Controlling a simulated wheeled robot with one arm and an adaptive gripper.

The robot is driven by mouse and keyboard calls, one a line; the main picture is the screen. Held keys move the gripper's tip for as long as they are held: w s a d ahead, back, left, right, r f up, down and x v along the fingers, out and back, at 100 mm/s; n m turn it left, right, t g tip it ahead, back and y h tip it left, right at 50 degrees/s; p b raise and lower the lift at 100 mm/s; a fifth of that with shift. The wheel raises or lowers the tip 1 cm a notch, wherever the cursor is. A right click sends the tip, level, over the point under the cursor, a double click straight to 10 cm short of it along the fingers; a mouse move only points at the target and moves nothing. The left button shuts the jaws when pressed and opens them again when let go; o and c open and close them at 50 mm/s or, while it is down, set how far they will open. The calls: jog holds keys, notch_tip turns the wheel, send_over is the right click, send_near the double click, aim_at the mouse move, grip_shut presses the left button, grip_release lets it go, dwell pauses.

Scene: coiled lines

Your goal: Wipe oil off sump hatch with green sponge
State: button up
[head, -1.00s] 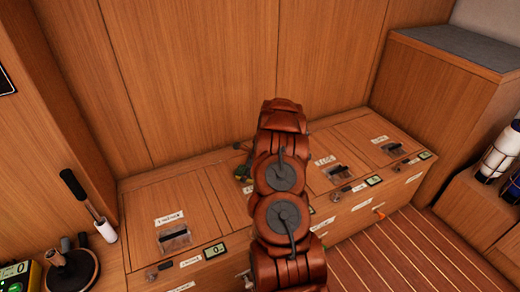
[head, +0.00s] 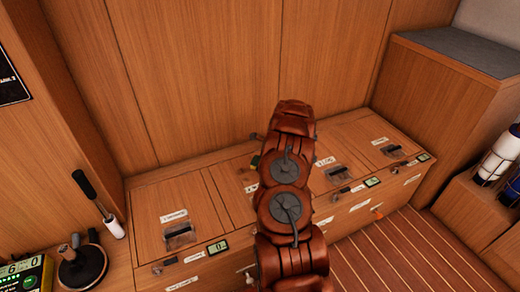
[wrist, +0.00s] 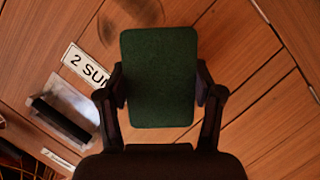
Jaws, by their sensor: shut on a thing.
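In the wrist view my gripper (wrist: 160,78) is shut on the green sponge (wrist: 160,105), with one dark finger on each long side. The sponge is upright in that picture, its flat face towards the camera. Below it is the wooden sump hatch (wrist: 215,45), with a label reading "2 SUM", the rest hidden by the sponge. A dark, ring-edged stain (wrist: 136,14) shows on the wood just beyond the sponge's top left. Whether the sponge touches the wood is unclear. In the head view my arm hides most of this hatch.
Other labelled hatches with clear-covered latches (head: 180,234) lie left and right along the bench. A plunger-like tool (head: 82,268), a black-handled tool (head: 98,205) and a yellow-green meter (head: 22,278) stand at the left. White bottles (head: 497,157) sit at the right.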

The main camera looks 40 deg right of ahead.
jog(key=shift+r+p, duration=1.4)
jog(key=shift+r, duration=0.85)
